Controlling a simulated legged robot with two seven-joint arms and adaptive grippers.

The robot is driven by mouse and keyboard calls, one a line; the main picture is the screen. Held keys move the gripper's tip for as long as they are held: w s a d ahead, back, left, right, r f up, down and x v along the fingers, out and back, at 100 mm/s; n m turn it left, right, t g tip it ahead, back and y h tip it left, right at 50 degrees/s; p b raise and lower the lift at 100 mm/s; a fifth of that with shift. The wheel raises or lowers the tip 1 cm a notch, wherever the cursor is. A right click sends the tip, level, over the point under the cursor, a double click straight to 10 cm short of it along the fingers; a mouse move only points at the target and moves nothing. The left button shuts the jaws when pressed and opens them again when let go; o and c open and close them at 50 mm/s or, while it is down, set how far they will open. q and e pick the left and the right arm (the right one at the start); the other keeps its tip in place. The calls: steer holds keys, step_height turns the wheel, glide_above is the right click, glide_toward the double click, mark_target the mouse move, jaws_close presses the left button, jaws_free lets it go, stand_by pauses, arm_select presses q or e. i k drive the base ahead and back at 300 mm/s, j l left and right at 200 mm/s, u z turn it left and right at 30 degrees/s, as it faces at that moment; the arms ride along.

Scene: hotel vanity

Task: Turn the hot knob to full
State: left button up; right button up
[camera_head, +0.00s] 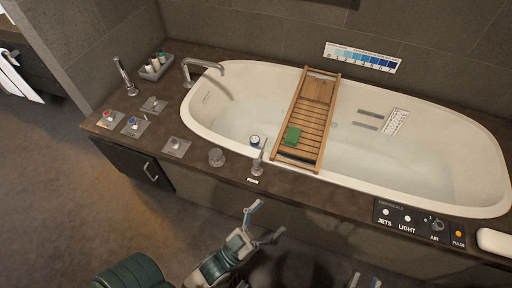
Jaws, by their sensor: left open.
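The hot knob (107,115), with a red mark, sits on a square plate at the left front corner of the dark tub deck. A blue-marked knob (132,122) is just to its right. My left gripper (267,220) is open and empty in front of the deck's front edge, well to the right of the knobs and apart from them. Only the fingertips of my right gripper (365,281) show at the bottom edge; they are spread apart with nothing seen between them. The knob's exact turn angle is too small to tell.
The tub (350,178) carries a wooden caddy (320,125) with a green block (292,136). A control panel (420,222) is at right. The left floor is clear.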

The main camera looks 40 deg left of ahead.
mark_target(108, 116)
steer(key=u, duration=2.4)
